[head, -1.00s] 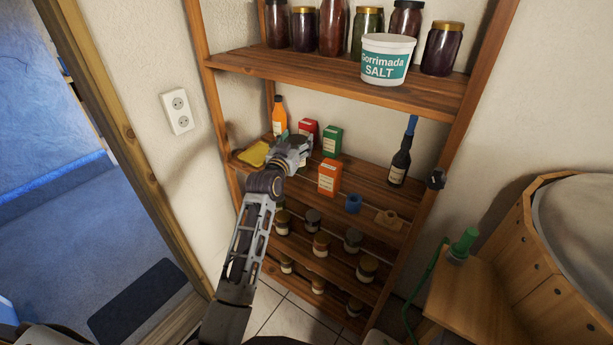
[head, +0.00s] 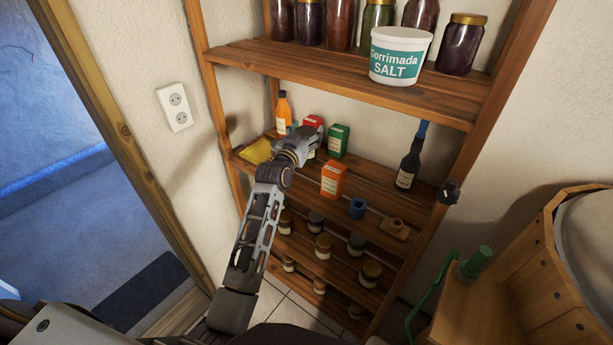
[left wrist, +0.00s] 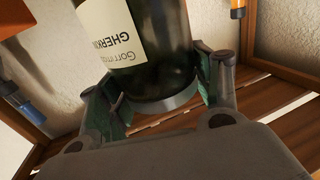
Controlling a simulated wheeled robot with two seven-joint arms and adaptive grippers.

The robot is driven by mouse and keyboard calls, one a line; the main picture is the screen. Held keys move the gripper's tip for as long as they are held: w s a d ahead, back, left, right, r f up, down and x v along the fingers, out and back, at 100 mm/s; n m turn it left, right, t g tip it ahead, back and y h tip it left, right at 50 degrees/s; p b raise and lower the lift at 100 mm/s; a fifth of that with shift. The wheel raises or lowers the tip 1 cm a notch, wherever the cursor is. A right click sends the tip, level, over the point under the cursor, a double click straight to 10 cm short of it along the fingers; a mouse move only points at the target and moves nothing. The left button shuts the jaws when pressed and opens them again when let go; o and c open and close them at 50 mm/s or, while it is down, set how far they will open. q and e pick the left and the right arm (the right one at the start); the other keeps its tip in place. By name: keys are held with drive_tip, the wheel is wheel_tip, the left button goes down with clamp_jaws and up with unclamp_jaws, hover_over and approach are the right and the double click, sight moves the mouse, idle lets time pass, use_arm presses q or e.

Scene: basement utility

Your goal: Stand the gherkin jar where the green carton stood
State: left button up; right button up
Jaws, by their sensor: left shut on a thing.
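My left gripper (head: 303,140) is shut on the gherkin jar (left wrist: 145,45), a dark green glass jar with a white label and a greyish end band. In the left wrist view the jar sits between the two fingers (left wrist: 160,95), and its lettering appears upside down. In the head view the gripper is over the middle shelf and hides most of the jar. I cannot tell whether the jar touches the shelf. A green carton (head: 338,140) stands to the right of the gripper, toward the back of that shelf. My right gripper is not in view.
An orange carton (head: 333,180) stands in front, a yellow cloth (head: 257,152) lies left, and a dark bottle (head: 408,163) stands right. The upper shelf (head: 340,77) overhangs.

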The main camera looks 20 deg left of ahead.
use_arm(q)
wheel_tip(320, 180, down, 5)
drive_tip(key=shift+r, duration=0.15)
drive_tip(key=shift+f, duration=0.6)
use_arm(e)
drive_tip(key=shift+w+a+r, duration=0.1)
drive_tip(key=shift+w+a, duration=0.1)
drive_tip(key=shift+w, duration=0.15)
use_arm(q)
drive_tip(key=shift+f, duration=1.9)
drive_tip(key=shift+f, duration=0.1)
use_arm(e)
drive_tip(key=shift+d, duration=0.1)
use_arm(q)
drive_tip(key=o, duration=1.3)
drive_tip(key=shift+f, duration=0.1)
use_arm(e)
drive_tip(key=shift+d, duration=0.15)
use_arm(q)
drive_tip(key=shift+o, duration=0.2)
